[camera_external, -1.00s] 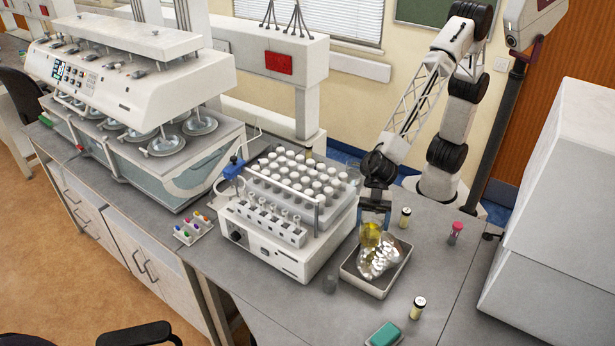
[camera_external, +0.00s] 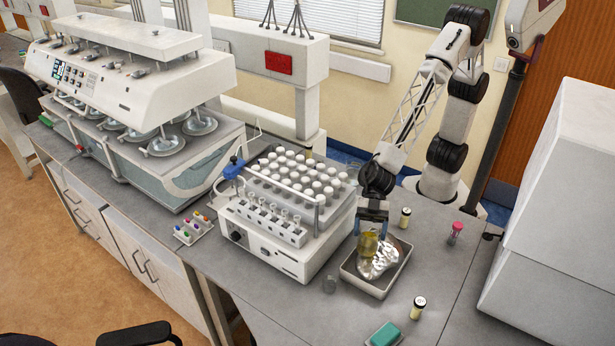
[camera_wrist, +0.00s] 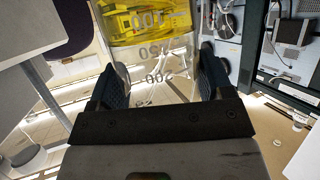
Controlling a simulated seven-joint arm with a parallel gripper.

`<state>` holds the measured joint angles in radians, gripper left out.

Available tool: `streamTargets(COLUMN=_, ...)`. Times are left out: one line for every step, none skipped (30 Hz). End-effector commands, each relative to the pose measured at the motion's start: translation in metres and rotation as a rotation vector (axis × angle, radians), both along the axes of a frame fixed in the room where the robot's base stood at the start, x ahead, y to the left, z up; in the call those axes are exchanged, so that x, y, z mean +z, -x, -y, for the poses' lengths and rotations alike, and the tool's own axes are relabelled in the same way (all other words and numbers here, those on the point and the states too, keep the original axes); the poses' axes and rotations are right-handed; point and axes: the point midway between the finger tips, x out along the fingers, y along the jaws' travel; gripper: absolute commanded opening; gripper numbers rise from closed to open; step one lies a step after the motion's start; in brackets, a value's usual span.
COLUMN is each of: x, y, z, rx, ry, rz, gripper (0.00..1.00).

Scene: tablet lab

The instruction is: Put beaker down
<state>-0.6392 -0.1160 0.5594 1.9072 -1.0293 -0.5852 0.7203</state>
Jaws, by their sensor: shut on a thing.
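A clear glass beaker with yellow contents (camera_external: 368,245) is held at the right of the white tube machine, over a shallow grey tray (camera_external: 348,277). In the wrist view the beaker (camera_wrist: 153,50) stands between my two dark fingers, with printed measuring marks on its glass and the yellow contents at the top of the picture. My gripper (camera_external: 372,224) is shut on it from above. A shiny silvery-white thing (camera_external: 380,262) is in the tray, close beside or behind the beaker. I cannot tell whether the beaker's base touches the tray.
A white machine with several capped tubes (camera_external: 280,240) stands just left of the tray. Small vials stand behind (camera_external: 405,217) and in front (camera_external: 418,307) of it. A red-capped vial (camera_external: 456,231) and a green block (camera_external: 384,335) are nearby. The bench right of the tray is mostly clear.

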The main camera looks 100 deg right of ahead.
Motion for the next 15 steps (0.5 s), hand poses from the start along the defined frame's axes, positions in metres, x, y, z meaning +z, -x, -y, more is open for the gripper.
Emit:
streamTargets(x=0.0009, y=-0.0002, z=-0.0002, rx=0.000, ry=-0.001, rz=0.001, gripper=0.43)
streamTargets(x=0.0009, y=-0.0002, z=-0.0002, rx=0.000, ry=-0.001, rz=0.001, gripper=0.43)
streamTargets(x=0.0010, y=-0.0002, z=-0.0001, rx=0.000, ry=-0.001, rz=0.001, gripper=0.43)
streamTargets(x=0.0011, y=-0.0002, z=-0.0002, rx=0.000, ry=-0.001, rz=0.001, gripper=0.43)
streamTargets(x=0.0011, y=-0.0002, z=-0.0002, rx=0.000, ry=-0.001, rz=0.001, gripper=0.43)
streamTargets(x=0.0011, y=-0.0002, z=-0.0003, rx=0.000, ry=-0.001, rz=0.001, gripper=0.43)
streamTargets(x=0.0010, y=-0.0002, z=-0.0002, rx=0.000, ry=-0.001, rz=0.001, gripper=0.43)
streamTargets(x=0.0006, y=-0.0002, z=-0.0002, rx=0.000, ry=-0.001, rz=0.000, gripper=0.43)
streamTargets(x=-0.0001, y=-0.0002, z=-0.0002, rx=0.000, ry=-0.001, rz=0.000, gripper=0.43)
streamTargets(x=-0.0007, y=-0.0002, z=-0.0002, rx=0.000, ry=-0.001, rz=0.000, gripper=0.43)
streamTargets(x=-0.0014, y=-0.0002, z=-0.0002, rx=0.000, ry=-0.001, rz=0.000, gripper=0.43)
streamTargets(x=-0.0021, y=-0.0002, z=-0.0003, rx=0.000, ry=-0.001, rz=0.000, gripper=0.43)
streamTargets(x=-0.0020, y=-0.0002, z=-0.0002, rx=0.000, ry=-0.001, rz=0.000, gripper=0.78)
streamTargets(x=-0.0019, y=-0.0002, z=-0.0001, rx=0.000, ry=-0.001, rz=0.000, gripper=0.82)
streamTargets(x=-0.0019, y=-0.0002, z=-0.0001, rx=0.000, ry=-0.001, rz=0.000, gripper=0.89)
